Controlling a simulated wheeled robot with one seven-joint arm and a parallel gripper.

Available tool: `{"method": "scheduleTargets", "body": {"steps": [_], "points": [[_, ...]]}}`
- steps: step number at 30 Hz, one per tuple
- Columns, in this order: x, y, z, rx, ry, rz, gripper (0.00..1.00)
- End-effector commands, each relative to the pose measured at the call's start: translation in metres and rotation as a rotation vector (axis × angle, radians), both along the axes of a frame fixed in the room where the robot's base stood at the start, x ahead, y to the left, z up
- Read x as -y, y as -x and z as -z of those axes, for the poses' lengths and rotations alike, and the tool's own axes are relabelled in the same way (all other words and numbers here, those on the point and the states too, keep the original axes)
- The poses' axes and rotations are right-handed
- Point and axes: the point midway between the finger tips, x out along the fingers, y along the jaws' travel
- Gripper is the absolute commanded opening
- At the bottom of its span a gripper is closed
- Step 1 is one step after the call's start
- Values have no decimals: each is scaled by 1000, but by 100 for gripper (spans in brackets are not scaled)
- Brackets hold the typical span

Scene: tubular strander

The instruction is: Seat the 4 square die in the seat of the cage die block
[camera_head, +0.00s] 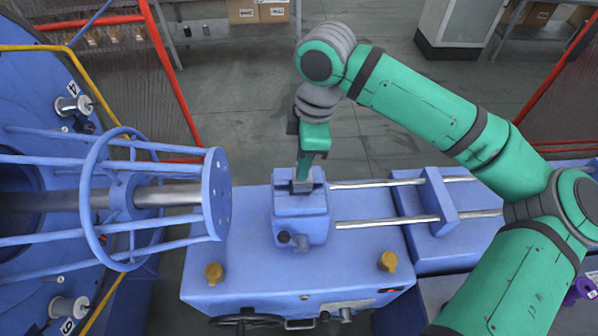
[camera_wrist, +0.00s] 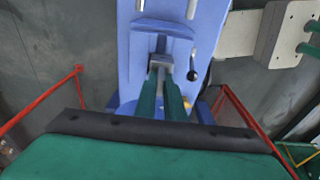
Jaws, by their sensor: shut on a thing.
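The blue cage die block (camera_head: 300,226) stands on the blue machine bed, with a slot at its upper end. It also shows in the wrist view (camera_wrist: 163,25). My gripper (camera_head: 304,178) points down over that slot, its green fingers shut on a small grey square die (camera_head: 302,187). In the wrist view, my two fingers (camera_wrist: 161,76) converge on the grey die (camera_wrist: 162,63) at the block. The fingers hide part of the die and seat. I cannot tell whether the die is fully down in the seat or just above it.
Two steel rods (camera_head: 385,221) run right from the block to a blue upright plate (camera_head: 437,196). At left is the blue cage with a round flange (camera_head: 216,194). Two brass knobs (camera_head: 388,261) stand on the bed. A dark lever (camera_wrist: 194,70) sticks out beside the block.

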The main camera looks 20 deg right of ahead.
Motion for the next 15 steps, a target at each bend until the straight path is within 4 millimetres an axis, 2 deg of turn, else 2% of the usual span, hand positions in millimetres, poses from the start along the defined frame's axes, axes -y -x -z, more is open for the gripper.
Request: {"method": "scheduleTargets", "body": {"steps": [6,11,15], "points": [[-7,-8,15,1,1,0,0],[-6,-7,35,1,1,1,0],[-6,-8,42,2,0,0,0]]}}
